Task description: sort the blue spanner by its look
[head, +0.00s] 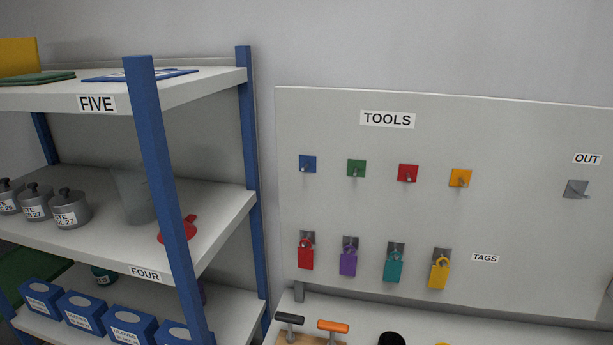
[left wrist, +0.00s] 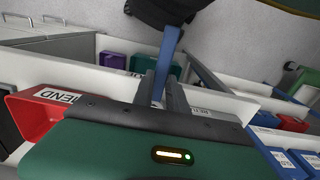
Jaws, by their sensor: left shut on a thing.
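In the left wrist view my left gripper (left wrist: 166,82) is shut on the blue spanner (left wrist: 168,52). The spanner shows as a flat blue bar reaching up from between the fingers; its far end meets or passes behind a dark shape at the top, so its head and condition cannot be told. In the head view the TOOLS board (head: 330,125) has a blue-backed peg (head: 307,164), a green one (head: 356,168), a red one (head: 408,173) and an orange one (head: 460,178), all bare. A grey peg (head: 576,189) sits under the OUT label. My right gripper is not in view.
Red, purple, teal and yellow tags (head: 439,272) hang low on the board. A blue-posted shelf (head: 215,208) stands at left with grey pots and blue boxes. In the left wrist view a red bin (left wrist: 35,118) labelled MEND lies close left of my gripper.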

